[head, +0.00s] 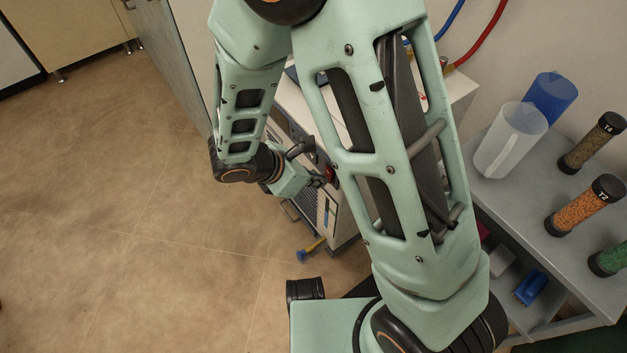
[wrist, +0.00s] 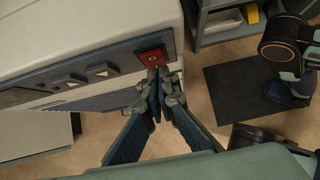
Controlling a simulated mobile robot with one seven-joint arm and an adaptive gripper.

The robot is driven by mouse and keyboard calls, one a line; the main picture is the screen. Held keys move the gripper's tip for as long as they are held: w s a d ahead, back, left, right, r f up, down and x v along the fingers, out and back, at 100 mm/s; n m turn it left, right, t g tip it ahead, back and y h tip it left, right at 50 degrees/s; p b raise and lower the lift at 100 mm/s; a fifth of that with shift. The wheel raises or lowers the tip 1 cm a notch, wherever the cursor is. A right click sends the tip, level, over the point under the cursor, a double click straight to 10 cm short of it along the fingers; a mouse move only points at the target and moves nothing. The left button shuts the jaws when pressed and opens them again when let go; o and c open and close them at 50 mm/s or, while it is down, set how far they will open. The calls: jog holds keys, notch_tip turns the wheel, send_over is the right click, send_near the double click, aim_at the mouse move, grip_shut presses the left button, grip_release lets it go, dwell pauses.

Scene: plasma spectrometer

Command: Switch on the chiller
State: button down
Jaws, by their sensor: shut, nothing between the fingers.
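The chiller is a white box with a dark control strip (wrist: 90,78) along its front edge; its pale top (wrist: 75,30) fills the upper left of the wrist view. A red rocker switch (wrist: 152,56) with a white circle mark sits at the right end of the strip. My gripper (wrist: 157,76) is shut and empty, its fingertips at the switch's lower edge; I cannot tell whether they touch. In the head view my gripper (head: 319,181) is at the chiller's front (head: 345,226), next to the red switch (head: 329,174). The switch's position is unclear.
Two triangle-marked buttons (wrist: 102,72) lie left of the switch. A grey shelf (head: 490,205) with jugs and labelled tubes stands at right. A dark mat (wrist: 250,100) lies on the floor. Open floor lies left.

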jog(key=shift+d, duration=0.1)
jog(key=shift+w+d+f, duration=0.15)
jog(key=shift+d+r+p, duration=0.1)
jog(key=shift+r+p, duration=0.5)
jog(key=shift+r, duration=0.3)
